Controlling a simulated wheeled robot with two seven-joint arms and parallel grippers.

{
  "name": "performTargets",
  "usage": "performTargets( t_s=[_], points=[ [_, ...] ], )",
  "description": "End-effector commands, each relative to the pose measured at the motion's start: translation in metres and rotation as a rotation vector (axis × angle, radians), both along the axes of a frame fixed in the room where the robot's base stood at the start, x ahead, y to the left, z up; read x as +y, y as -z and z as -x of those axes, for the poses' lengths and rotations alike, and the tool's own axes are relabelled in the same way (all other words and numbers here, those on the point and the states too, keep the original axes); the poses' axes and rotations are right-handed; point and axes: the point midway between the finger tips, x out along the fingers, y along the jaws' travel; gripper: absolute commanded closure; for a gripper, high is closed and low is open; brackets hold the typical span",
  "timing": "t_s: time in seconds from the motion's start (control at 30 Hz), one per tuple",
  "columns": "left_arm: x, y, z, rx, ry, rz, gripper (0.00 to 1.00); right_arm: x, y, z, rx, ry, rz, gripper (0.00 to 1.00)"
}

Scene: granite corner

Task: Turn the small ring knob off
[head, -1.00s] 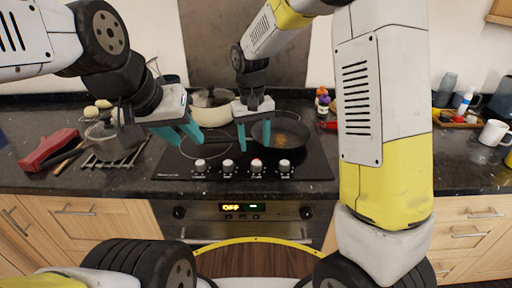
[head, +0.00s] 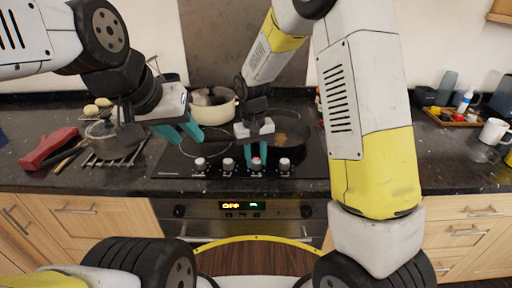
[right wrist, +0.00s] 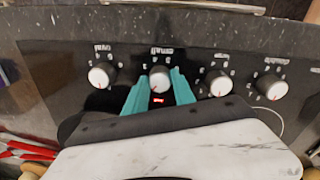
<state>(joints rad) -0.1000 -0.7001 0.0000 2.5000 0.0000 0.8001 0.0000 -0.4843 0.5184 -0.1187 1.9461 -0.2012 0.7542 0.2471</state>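Four-ring hob knobs line the front of the black hob. The small ring knob (right wrist: 159,78), white with a dark base, is second from left in the right wrist view, under an upside-down label. In the head view it is the third knob from left (head: 256,162). A red light glows beside it. My right gripper (right wrist: 160,90) is open, its teal fingers on either side of this knob with narrow gaps; contact is unclear. It also shows in the head view (head: 262,154). My left gripper (head: 186,134) appears open and empty above the hob's left side.
Neighbouring knobs (right wrist: 102,75) and (right wrist: 215,82) stand close to both sides of my right gripper. A frying pan (head: 305,135) and a cream pot (head: 212,105) are on the hob. A lidded pot (head: 108,135) stands on a rack at left. The oven display (head: 243,205) is below.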

Motion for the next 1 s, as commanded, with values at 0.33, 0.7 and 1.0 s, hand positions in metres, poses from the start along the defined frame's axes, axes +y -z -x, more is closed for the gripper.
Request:
performTargets(
  t_s=[0.33,0.7,1.0],
  points=[
    [0.0000,0.0000,0.0000,0.000,0.000,0.000,0.64,-0.0002,-0.0003,0.0000,0.000,-0.008,0.000,1.00],
    [0.0000,0.0000,0.0000,0.000,0.000,0.000,0.64,-0.0007,-0.0003,0.0002,0.000,-0.179,0.000,1.00],
    [0.0000,0.0000,0.0000,0.000,0.000,0.000,0.64,-0.0015,-0.0002,0.0006,0.001,-0.421,0.000,1.00]
  ],
)
